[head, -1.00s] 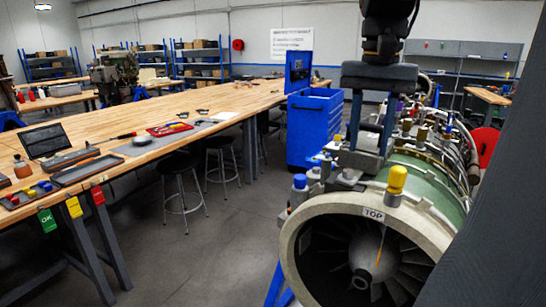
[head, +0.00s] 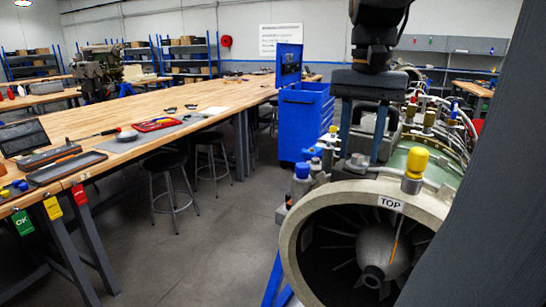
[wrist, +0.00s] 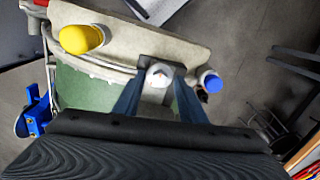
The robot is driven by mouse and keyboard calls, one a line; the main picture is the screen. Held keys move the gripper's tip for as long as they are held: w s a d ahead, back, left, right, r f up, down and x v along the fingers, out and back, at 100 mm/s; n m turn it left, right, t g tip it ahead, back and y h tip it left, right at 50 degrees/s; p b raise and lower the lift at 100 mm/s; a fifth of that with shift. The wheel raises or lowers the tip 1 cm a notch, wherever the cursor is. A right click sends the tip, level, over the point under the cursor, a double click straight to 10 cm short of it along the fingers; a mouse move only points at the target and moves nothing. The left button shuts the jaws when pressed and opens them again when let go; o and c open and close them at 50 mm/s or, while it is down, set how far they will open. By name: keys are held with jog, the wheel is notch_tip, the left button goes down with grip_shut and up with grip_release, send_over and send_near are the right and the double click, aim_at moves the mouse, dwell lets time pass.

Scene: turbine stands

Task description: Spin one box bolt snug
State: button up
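The turbine engine stands at the right of the head view, with its pale front ring (head: 292,228) and a "TOP" label facing me. A grey box (head: 345,169) sits on top of it behind the ring, with a bolt (head: 357,159) on its upper face. In the wrist view the pale bolt head (wrist: 159,75) shows between my fingertips. My gripper (wrist: 159,83) points down over the box, its two blue-grey fingers apart on either side of the bolt, with a gap visible at each side. Whether the fingertips touch the box is unclear.
A yellow cap (head: 414,162) stands on the ring right of the box, and a blue-capped fitting (head: 301,171) stands to its left. Pipes and fittings (head: 436,118) crowd the engine behind.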

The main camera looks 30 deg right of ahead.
jog(key=shift+f, duration=0.45)
dwell(0.3)
